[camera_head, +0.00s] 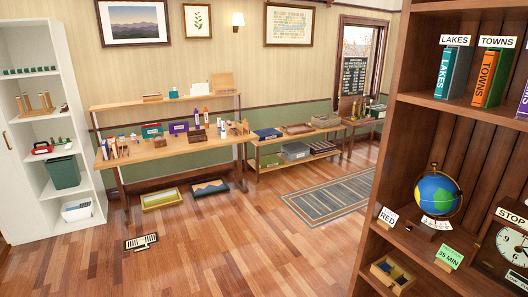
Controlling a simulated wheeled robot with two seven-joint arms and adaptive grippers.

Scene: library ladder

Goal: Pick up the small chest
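I cannot pick out a small chest with certainty. A small dark brown box-like thing (197,137) sits among the items on the long wooden table (150,151); it is too small in the picture to tell whether it is a chest. A smaller brown block (160,142) lies to its left on the same table. An open wooden box (391,273) with dark contents is low in the bookcase on the right. Neither of my grippers shows in the head view.
A brown bookcase (368,200) fills the right side, with a globe (437,193) and a clock (511,247). A white shelf unit (22,150) stands left. A black-and-white item (141,242) lies on the floor. The wooden floor is mostly clear up to a striped rug (328,203).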

